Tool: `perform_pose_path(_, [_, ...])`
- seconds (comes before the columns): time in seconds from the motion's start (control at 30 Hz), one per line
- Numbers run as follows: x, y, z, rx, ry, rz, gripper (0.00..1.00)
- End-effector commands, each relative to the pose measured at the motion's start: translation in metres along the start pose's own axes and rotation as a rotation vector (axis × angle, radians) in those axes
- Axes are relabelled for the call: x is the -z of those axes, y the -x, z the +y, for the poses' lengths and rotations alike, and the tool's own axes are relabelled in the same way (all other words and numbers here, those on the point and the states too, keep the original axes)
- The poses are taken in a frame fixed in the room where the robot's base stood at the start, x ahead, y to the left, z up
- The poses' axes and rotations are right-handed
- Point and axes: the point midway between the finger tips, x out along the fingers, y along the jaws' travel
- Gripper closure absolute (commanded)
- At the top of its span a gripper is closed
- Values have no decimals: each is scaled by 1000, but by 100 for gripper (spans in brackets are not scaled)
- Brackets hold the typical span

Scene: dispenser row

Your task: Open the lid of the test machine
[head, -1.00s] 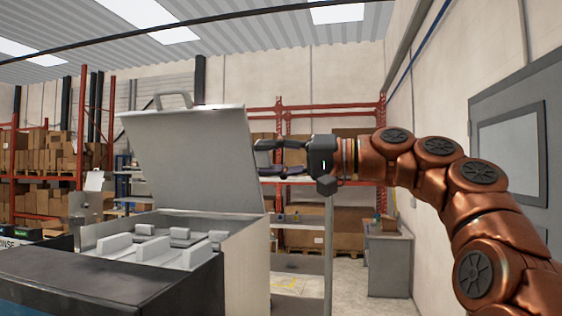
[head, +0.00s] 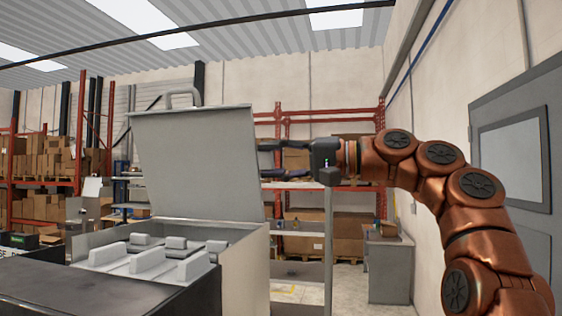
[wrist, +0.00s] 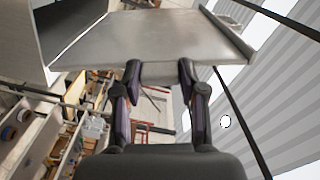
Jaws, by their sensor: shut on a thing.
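The test machine (head: 238,268) stands at the left in the head view, a box with pale blocks inside. Its grey lid (head: 195,160) is raised, standing steeply above the open box and leaning a little back. In the wrist view the lid (wrist: 150,42) fills the space ahead of the fingers (wrist: 158,72).
Red racks with boxes (head: 45,155) stand behind at the left, and another red rack (head: 310,125) is behind my gripper. A grey cabinet (head: 390,270) and a door (head: 515,150) are at the right. Some floor is clear between the machine and cabinet.

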Motion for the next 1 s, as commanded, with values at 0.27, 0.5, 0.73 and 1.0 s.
perform_pose_path(0.27, [0, -6, -1, 5, -22, -10, 100])
perform_pose_path(0.5, [0, -7, -2, 6, -30, -14, 100])
perform_pose_path(0.73, [0, -8, -2, 6, -31, -14, 100])
perform_pose_path(1.0, [0, -8, -2, 6, -31, -14, 47])
